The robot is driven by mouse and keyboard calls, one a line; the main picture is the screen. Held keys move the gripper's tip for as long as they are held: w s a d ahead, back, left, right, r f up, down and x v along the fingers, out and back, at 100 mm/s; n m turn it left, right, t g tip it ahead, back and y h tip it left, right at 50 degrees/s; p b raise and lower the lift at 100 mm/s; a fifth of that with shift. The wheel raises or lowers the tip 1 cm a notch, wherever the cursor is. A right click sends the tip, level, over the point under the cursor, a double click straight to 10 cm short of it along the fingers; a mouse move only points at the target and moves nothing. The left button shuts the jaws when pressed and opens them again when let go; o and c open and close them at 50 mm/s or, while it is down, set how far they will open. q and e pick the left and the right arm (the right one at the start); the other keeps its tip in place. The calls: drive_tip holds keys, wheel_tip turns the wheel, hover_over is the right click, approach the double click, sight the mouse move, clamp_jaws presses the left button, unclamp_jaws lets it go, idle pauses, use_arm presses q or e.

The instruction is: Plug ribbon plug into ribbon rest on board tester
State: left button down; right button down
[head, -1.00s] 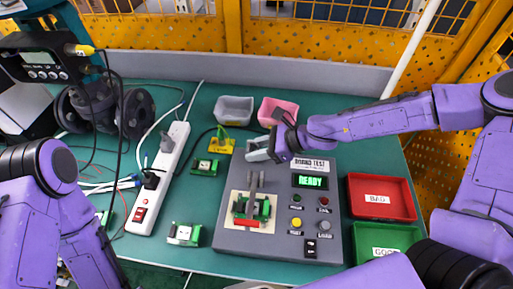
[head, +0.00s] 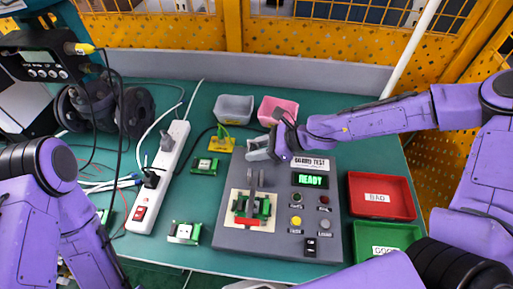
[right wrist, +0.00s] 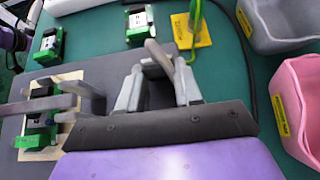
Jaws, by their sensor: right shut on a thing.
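The board tester (head: 272,240) is a grey box with a lit READY display, buttons and a pale pad. A green board (head: 250,206) sits on that pad beside grey clamp levers. My right gripper (head: 259,149) is over the tester's far left corner. In the right wrist view my right gripper (right wrist: 158,90) is shut on a narrow grey piece (right wrist: 160,58), which I take for the ribbon plug. The fingers hide most of it. I cannot make out the ribbon rest, or whether the plug touches the tester. My left arm is at the left, its gripper out of view.
A yellow plate (head: 221,145) with a green cable lies beside the tester. Grey (head: 234,109) and pink (head: 277,108) bins stand behind. Red (head: 380,210) and green (head: 385,238) trays are at the right. A power strip (head: 159,178) and loose green boards (head: 186,233) lie left.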

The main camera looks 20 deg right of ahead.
drive_tip(key=shift+s+f+b, duration=0.5)
drive_tip(key=shift+f+b, duration=0.05)
drive_tip(key=shift+f, duration=0.3)
idle(0.7)
drive_tip(key=shift+w+r+p, duration=0.15)
drive_tip(key=shift+r+p, duration=0.1)
drive_tip(key=shift+p, duration=0.5)
drive_tip(key=shift+w+r+p, duration=0.2)
drive_tip(key=shift+r+p, duration=0.1)
drive_tip(key=shift+r, duration=0.1)
idle(0.5)
drive_tip(key=shift+w+r, duration=0.1)
drive_tip(key=shift+r, duration=0.25)
drive_tip(key=shift+w+f, duration=0.1)
drive_tip(key=shift+f, duration=0.2)
idle(0.5)
